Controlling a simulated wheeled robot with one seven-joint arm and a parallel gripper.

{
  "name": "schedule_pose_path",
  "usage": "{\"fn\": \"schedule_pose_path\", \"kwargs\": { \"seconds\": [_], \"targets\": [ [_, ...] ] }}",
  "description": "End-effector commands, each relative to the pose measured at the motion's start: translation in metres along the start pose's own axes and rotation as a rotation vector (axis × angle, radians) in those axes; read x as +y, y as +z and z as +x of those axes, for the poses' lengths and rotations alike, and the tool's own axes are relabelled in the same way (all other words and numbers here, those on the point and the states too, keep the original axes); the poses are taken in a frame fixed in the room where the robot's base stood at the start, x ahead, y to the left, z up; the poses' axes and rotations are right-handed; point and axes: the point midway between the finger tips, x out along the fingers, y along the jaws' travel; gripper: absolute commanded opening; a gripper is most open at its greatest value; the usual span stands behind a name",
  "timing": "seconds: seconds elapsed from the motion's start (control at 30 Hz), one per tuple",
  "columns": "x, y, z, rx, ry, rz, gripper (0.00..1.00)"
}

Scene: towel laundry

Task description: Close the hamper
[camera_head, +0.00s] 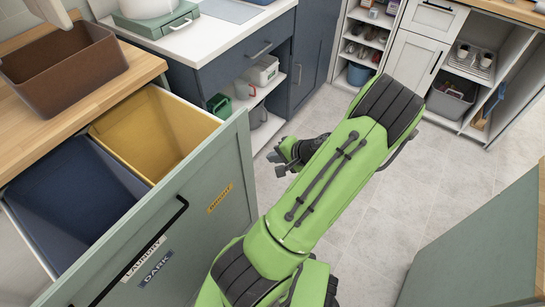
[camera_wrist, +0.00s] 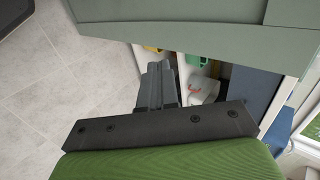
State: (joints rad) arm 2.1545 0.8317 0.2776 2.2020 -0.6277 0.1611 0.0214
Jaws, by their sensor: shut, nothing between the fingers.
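The hamper is a pull-out drawer with a grey-green front (camera_head: 215,195), and it stands open at the left of the head view. A dark blue bin (camera_head: 75,195) and a yellow bin (camera_head: 165,125) sit inside, both apparently empty. A black bar handle (camera_head: 150,240) runs along the front, beside labels. My gripper (camera_head: 276,165) is shut and empty, to the right of the drawer front, with a gap of floor showing between them in this view. In the wrist view the shut fingers (camera_wrist: 155,85) point toward a grey-green panel (camera_wrist: 190,35), likely the drawer front; contact is not visible.
A brown basket (camera_head: 65,65) stands on the wooden counter (camera_head: 110,85) above the drawer. Dark blue cabinets with an open shelf (camera_head: 270,90) stand behind my gripper. A green cabinet (camera_head: 490,240) is at lower right. The tiled floor (camera_head: 350,225) between is clear.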

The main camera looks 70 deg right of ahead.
Motion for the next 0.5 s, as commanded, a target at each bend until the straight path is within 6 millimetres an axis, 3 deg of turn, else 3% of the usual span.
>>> {"fn": "schedule_pose_path", "kwargs": {
  "seconds": [0.03,0.27,0.5],
  "targets": [
    [0.003,0.001,0.015,-0.004,-0.002,-0.001,0.00],
    [0.003,0.001,0.065,-0.004,-0.001,-0.001,0.00],
    [-0.022,0.001,0.089,-0.001,0.002,-0.003,0.00]
  ]
}}
